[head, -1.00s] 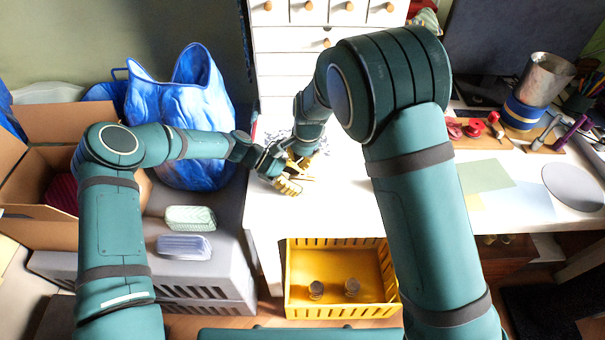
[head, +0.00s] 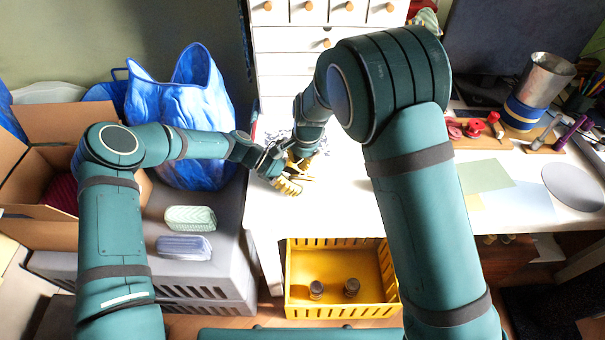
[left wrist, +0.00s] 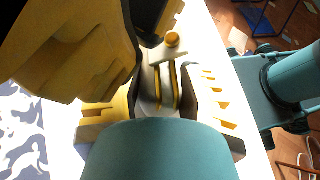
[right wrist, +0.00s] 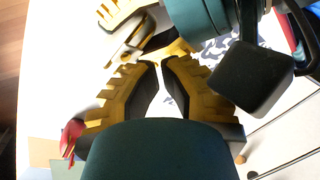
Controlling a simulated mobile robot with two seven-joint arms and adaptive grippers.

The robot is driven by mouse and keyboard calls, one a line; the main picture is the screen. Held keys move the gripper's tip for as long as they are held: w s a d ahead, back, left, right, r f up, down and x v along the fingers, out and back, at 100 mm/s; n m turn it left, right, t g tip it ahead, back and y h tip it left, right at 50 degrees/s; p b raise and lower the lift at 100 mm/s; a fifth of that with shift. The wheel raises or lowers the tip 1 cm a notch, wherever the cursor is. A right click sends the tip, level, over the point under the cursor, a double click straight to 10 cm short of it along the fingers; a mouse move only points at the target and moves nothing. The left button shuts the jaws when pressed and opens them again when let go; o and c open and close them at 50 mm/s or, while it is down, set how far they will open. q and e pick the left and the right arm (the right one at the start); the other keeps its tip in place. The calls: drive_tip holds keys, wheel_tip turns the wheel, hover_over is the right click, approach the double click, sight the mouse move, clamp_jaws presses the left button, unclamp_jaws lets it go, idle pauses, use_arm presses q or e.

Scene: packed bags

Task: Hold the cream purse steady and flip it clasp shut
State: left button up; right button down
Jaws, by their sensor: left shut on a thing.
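The cream purse (left wrist: 153,88) shows in the left wrist view between my left gripper's fingers. My left gripper (head: 289,186) is shut on the purse over the white table. My right gripper (head: 299,162) is just behind the left one. In the right wrist view its fingertips (right wrist: 160,63) are close together near the purse; whether they touch is unclear. In the head view the grippers mostly hide the purse.
The white table (head: 350,205) is clear right of the grippers. White drawers (head: 290,72) stand behind. A yellow crate (head: 342,311) with two small dark cylinders is below the front edge. A blue bag (head: 190,105) stands at the left. Tools and a metal can (head: 545,80) are at the right.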

drive_tip(key=shift+s+f, duration=0.2)
use_arm(q)
drive_tip(key=shift+d+r, duration=0.1)
use_arm(e)
drive_tip(key=shift+s+a+f, duration=0.25)
drive_tip(key=shift+s+f, duration=0.45)
drive_tip(key=shift+f, duration=0.05)
idle(0.8)
drive_tip(key=shift+w+d+r, duration=0.1)
drive_tip(key=shift+w+r, duration=0.1)
drive_tip(key=shift+w, duration=0.05)
drive_tip(key=shift+w+d+r, duration=0.1)
drive_tip(key=shift+w+r, duration=0.2)
drive_tip(key=shift+w, duration=0.05)
drive_tip(key=shift+w+d+r, duration=0.2)
drive_tip(key=shift+w+r, duration=0.45)
drive_tip(key=shift+r, duration=0.15)
drive_tip(key=shift+w+d+r, duration=0.15)
drive_tip(key=shift+w+r, duration=0.6)
drive_tip(key=shift+r, duration=0.25)
drive_tip(key=shift+w+d+r, duration=0.1)
drive_tip(key=shift+w+r, duration=0.65)
drive_tip(key=shift+r, duration=0.2)
